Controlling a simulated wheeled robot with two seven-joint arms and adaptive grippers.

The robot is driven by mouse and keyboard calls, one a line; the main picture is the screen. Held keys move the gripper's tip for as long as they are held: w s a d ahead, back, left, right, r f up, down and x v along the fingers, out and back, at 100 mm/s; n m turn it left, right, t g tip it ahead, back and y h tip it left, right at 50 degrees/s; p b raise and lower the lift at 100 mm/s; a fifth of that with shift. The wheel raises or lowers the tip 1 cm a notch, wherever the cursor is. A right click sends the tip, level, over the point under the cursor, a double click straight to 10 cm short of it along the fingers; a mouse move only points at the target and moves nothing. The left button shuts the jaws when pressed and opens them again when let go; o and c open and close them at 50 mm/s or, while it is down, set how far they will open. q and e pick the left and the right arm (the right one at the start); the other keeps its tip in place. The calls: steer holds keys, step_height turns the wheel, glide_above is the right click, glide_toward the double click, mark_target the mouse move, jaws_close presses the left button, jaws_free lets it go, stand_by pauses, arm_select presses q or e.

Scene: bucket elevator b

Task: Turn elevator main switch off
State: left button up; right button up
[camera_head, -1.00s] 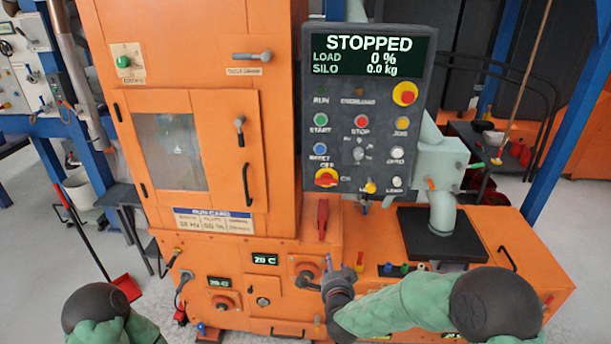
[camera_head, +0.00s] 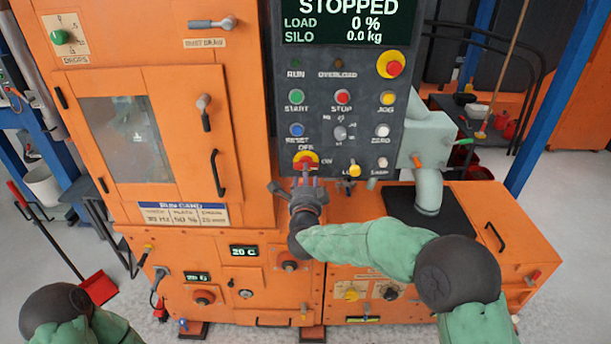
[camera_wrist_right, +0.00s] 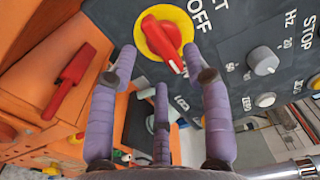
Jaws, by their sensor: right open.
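The main switch (camera_head: 306,160) is a red rotary handle on a yellow disc at the lower left of the dark control panel (camera_head: 345,110). It also shows close up in the right wrist view (camera_wrist_right: 162,38), with "OFF" printed beside it and the handle's tip pointing away from that word. My right gripper (camera_head: 303,183) is just below the switch. In the right wrist view its purple fingers (camera_wrist_right: 160,75) are spread open and empty, with the switch just beyond their tips. Whether they touch it is unclear. My left gripper is outside the views; only part of my left arm shows.
The panel screen (camera_head: 347,20) reads STOPPED, load 0 %. A red lever (camera_wrist_right: 70,80) sticks out from the orange housing near my right fingers. An orange cabinet (camera_head: 150,90) stands left of the panel.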

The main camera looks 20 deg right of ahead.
steer(key=shift+b+x, duration=0.3)
steer(key=shift+x, duration=1.35)
jaws_close()
